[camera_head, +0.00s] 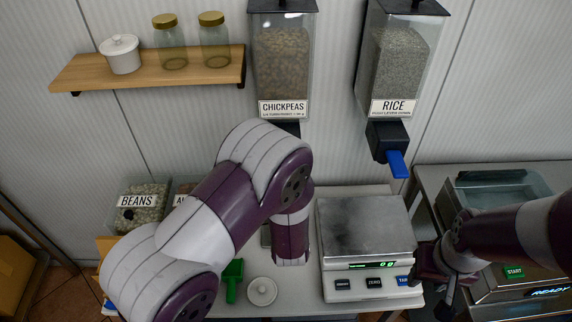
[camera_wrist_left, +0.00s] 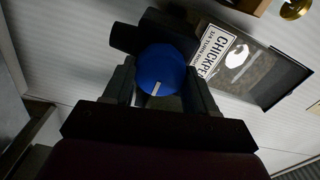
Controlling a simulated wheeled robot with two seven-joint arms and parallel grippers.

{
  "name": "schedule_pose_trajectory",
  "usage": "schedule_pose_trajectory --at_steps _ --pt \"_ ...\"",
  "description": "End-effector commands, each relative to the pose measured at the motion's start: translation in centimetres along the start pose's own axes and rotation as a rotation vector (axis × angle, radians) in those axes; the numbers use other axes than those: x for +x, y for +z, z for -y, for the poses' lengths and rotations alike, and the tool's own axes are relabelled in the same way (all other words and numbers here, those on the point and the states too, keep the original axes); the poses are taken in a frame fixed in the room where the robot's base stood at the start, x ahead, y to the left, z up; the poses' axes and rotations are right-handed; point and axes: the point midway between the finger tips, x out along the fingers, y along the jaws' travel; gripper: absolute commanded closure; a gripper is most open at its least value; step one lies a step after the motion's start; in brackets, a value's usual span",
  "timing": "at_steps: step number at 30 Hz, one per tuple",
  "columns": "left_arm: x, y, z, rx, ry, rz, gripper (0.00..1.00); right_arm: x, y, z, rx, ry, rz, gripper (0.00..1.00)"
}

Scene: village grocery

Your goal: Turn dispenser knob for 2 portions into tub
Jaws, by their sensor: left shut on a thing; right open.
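The chickpeas dispenser (camera_head: 282,62) hangs on the wall, well filled, its outlet mostly hidden behind my left arm. Its round blue knob (camera_wrist_left: 160,70) with a white mark shows in the left wrist view, and the chickpeas label (camera_wrist_left: 216,52) is beside it. My left gripper (camera_wrist_left: 160,85) is shut on this knob, one finger on each side; my arm hides it in the head view. My right gripper (camera_head: 446,292) is open and empty by the scale's front right corner. I cannot make out a tub under the chickpeas outlet; my left arm covers that spot.
A rice dispenser (camera_head: 398,62) with a blue knob (camera_head: 397,164) hangs right. The scale (camera_head: 365,232) has a bare plate. A green scoop (camera_head: 232,278) and white lid (camera_head: 262,291) lie left of it. A machine with a clear-walled container (camera_head: 500,188) stands right; a shelf (camera_head: 150,70) hangs upper left.

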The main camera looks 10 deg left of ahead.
Motion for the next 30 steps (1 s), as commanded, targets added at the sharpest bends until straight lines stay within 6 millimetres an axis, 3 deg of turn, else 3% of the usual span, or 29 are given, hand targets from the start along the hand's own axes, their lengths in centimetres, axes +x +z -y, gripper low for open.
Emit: schedule_pose_trajectory --at_steps 1,3,14,17,27,30 --pt "0.0 -0.1 0.0 0.0 0.0 -0.002 0.4 0.0 0.0 0.0 0.0 0.0 0.0 0.57" --pt "0.0 0.0 0.0 0.0 0.0 -0.002 0.18 0.0 0.0 0.0 0.0 0.0 0.0 0.57" --pt "-0.5 -0.1 -0.2 0.0 0.001 -0.002 0.18 0.3 0.0 0.0 0.0 0.0 0.0 0.57" --pt "-2.0 -0.1 -0.4 0.001 0.002 -0.004 0.18 1.0 0.1 0.0 0.0 0.0 0.0 0.57" --pt "-10.6 -0.1 -0.4 0.0 0.002 -0.009 0.18 3.3 0.4 0.0 0.0 0.0 0.0 0.57" --pt "-12.0 -0.1 -0.2 0.0 0.001 -0.006 0.18 3.5 0.4 0.0 0.0 0.0 0.0 0.57"
